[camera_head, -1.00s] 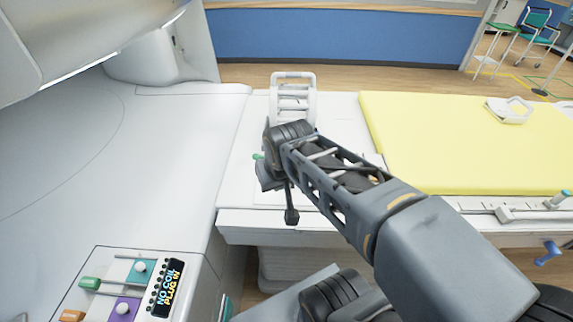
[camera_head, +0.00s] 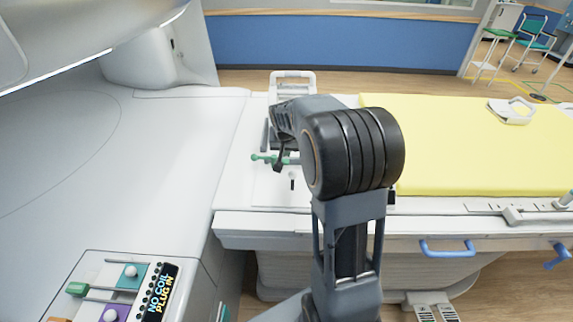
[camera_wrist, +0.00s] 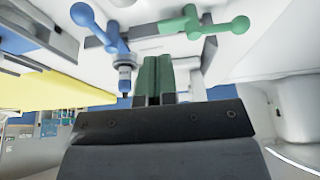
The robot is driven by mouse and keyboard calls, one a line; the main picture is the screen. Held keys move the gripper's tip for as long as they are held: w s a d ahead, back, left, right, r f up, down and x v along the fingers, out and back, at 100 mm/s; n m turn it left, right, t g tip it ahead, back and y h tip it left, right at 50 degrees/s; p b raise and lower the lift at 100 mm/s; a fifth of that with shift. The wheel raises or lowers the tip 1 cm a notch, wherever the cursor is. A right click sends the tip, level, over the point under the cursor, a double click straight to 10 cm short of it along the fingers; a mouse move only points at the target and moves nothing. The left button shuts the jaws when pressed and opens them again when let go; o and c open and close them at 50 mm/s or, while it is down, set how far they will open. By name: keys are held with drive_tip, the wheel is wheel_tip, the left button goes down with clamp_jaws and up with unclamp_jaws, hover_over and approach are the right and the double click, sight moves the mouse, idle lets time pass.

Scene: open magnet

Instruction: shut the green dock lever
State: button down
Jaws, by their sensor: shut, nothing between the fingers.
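The green dock lever (camera_head: 266,158) has ball ends and lies at the left end of the table in the head view, its right part close to my gripper. In the wrist view the green lever (camera_wrist: 215,26) spans the upper right, with a ball at its right end. My gripper (camera_head: 280,158) hangs dark beside the lever, partly hidden by my own arm. In the wrist view my gripper (camera_wrist: 162,62) is shut and empty, its fingers just below the lever's left part. I cannot tell whether they touch it.
A white frame (camera_head: 292,83) stands behind my wrist. A yellow pad (camera_head: 470,150) covers the table's right. The white scanner (camera_head: 90,170) and a control panel (camera_head: 130,290) fill the left.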

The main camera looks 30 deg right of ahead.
sight(290, 161)
drive_tip(key=shift+f, duration=0.15)
drive_tip(key=p+x, duration=0.1)
drive_tip(key=x, duration=0.8)
drive_tip(key=shift+w+f, duration=0.2)
drive_tip(key=shift+f, duration=0.15)
drive_tip(key=shift+w+d+b, duration=0.55)
drive_tip(key=shift+d+b, duration=0.35)
drive_tip(key=shift+b, duration=0.2)
idle(0.3)
drive_tip(key=shift+w+d+b, duration=0.55)
drive_tip(key=shift+w+b, duration=0.2)
idle(0.5)
drive_tip(key=shift+r, duration=0.1)
drive_tip(key=d+p+v, duration=0.1)
drive_tip(key=p+v, duration=0.4)
drive_tip(key=v, duration=0.4)
drive_tip(key=shift+s+d+r, duration=0.35)
drive_tip(key=shift+d+r, duration=0.05)
drive_tip(key=shift+r, duration=0.05)
idle(0.3)
